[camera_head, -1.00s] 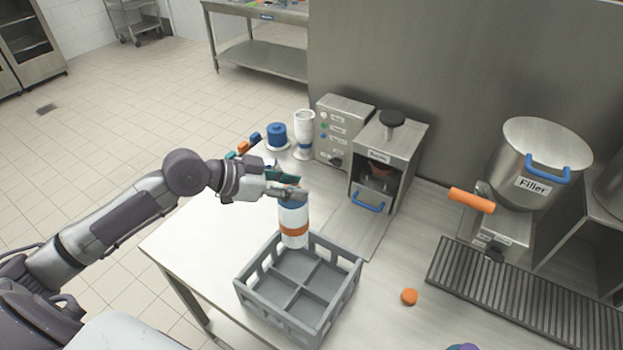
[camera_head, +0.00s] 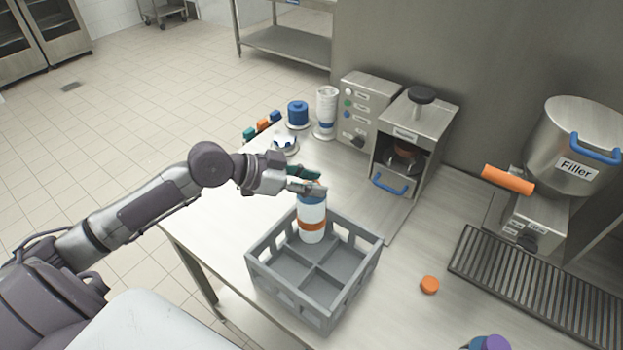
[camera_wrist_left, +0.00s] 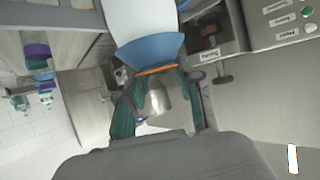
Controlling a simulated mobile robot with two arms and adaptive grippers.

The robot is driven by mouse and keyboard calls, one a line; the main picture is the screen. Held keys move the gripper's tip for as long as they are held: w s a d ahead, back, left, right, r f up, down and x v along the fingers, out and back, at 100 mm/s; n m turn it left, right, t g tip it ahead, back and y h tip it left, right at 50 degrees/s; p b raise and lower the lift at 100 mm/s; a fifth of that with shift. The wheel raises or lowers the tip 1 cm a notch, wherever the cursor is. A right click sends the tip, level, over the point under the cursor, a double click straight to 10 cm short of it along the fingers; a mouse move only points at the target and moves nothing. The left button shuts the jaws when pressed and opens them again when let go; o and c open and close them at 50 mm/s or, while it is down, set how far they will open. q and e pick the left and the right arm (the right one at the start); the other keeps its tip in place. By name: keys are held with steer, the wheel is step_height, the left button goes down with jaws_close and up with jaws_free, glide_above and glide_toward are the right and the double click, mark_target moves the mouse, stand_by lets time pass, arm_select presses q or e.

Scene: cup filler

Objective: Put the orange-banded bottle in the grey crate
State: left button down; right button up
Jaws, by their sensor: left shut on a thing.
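The orange-banded bottle (camera_head: 312,222) is white with a blue upper part and an orange band. It is upright, its lower part inside the back compartment area of the grey crate (camera_head: 317,314); whether it touches the crate floor I cannot tell. My left gripper (camera_head: 310,188) is shut on the bottle near its top. In the left wrist view the bottle (camera_wrist_left: 148,48) shows its blue and white parts between the fingers. The crate has four compartments; the others look empty. My right gripper is not in view.
A sealing machine (camera_head: 420,130) with a blue handle stands behind the crate. An orange cap (camera_head: 429,285) lies to the right, near a drip grate (camera_head: 530,290) and the filler (camera_head: 575,150). A stack of white cups (camera_head: 326,110) and a blue spool-like item (camera_head: 298,113) stand at the back.

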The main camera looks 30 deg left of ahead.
arm_select(q)
steer(key=shift+f+b, duration=1.85)
steer(key=shift+f, duration=1.05)
steer(key=shift+f, duration=0.2)
steer(key=c, duration=0.7)
jaws_free()
steer(key=shift+f, duration=0.1)
steer(key=shift+v, duration=6.05)
